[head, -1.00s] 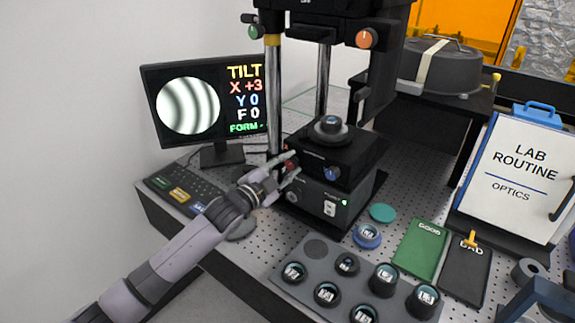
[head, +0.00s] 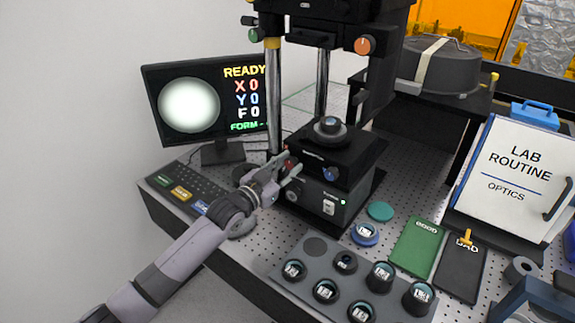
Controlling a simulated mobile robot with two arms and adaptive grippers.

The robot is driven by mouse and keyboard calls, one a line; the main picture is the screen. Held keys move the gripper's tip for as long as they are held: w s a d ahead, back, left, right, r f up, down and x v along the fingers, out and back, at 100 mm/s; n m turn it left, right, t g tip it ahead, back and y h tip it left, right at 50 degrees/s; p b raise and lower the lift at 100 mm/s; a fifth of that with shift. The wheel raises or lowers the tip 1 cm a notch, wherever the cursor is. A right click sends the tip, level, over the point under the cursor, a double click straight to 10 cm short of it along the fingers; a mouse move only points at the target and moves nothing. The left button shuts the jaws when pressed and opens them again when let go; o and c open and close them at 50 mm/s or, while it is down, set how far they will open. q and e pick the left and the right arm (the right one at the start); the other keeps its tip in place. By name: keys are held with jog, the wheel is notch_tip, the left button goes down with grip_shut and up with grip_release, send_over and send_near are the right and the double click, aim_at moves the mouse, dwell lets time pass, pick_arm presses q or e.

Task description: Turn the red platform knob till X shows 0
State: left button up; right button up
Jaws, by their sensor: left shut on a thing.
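The monitor (head: 205,103) at the left reads READY, with X 0, Y 0 and F 0, beside a plain bright disc without fringes. The interferometer's black platform (head: 325,152) carries a round part with a small lens on top. The red platform knob (head: 288,166) is on its left side, mostly hidden by my fingers. My left gripper (head: 289,170) is shut on the red knob, its arm coming from the lower left. A blue knob (head: 330,174) is on the platform's front. My right gripper is not in view.
A grey tray (head: 316,247) with several lens parts stands in front. Green (head: 417,248) and black (head: 463,268) mats lie to the right, near a LAB ROUTINE board (head: 516,180).

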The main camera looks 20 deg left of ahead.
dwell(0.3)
pick_arm(q)
jog(key=o, duration=1.2)
jog(key=v, duration=1.2)
dwell(1.1)
